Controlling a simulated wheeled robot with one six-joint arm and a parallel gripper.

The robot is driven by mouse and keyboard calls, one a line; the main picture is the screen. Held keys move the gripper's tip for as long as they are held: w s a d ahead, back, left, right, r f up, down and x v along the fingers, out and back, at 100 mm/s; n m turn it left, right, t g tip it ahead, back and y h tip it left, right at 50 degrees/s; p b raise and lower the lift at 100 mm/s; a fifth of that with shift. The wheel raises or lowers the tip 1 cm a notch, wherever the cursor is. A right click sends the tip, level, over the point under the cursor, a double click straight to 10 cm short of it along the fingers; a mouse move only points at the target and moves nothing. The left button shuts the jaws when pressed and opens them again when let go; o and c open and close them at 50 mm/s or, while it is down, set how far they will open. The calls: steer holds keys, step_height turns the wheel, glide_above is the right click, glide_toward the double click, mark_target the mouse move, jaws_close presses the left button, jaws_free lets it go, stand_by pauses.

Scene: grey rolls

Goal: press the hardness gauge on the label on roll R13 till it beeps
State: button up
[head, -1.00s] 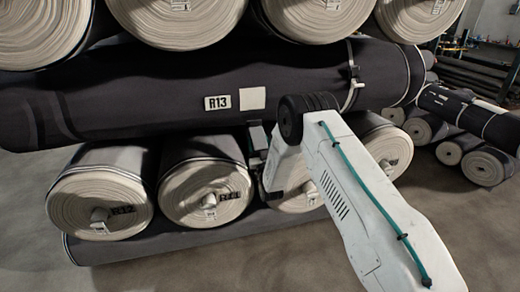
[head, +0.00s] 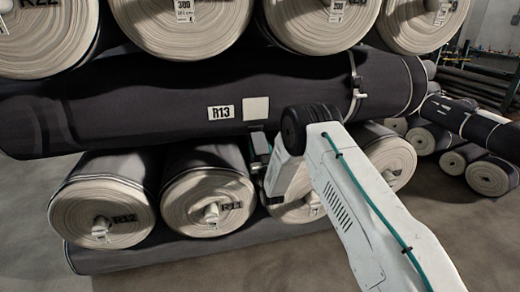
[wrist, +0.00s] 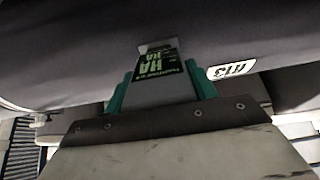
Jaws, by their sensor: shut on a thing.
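Roll R13 (head: 180,95) is a long dark roll lying sideways across the stack. It carries a black-on-white R13 tag (head: 221,112) and, to its right, a blank whitish square label (head: 256,109). My gripper (wrist: 160,84) is shut on the hardness gauge (wrist: 160,68), between its teal fingers. The gauge has a dark face with green lettering, upside down in the wrist view; I cannot read a number. Its far end is at the roll's dark surface, where a small pale corner shows beside it. I cannot tell whether it touches. The tag also shows upside down there (wrist: 231,70).
Pale-ended rolls, R12 (head: 101,215) and R11 (head: 208,204) among them, lie below R13, and several more rest above it. A pale strap (head: 354,95) wraps R13 on the right. More rolls (head: 470,165) lie at the right. The floor in front is open.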

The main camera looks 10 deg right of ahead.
steer(key=shift+w+r, duration=0.45)
steer(key=shift+w, duration=0.15)
stand_by(1.5)
steer(key=v, duration=0.7)
stand_by(0.5)
steer(key=shift+f, duration=0.15)
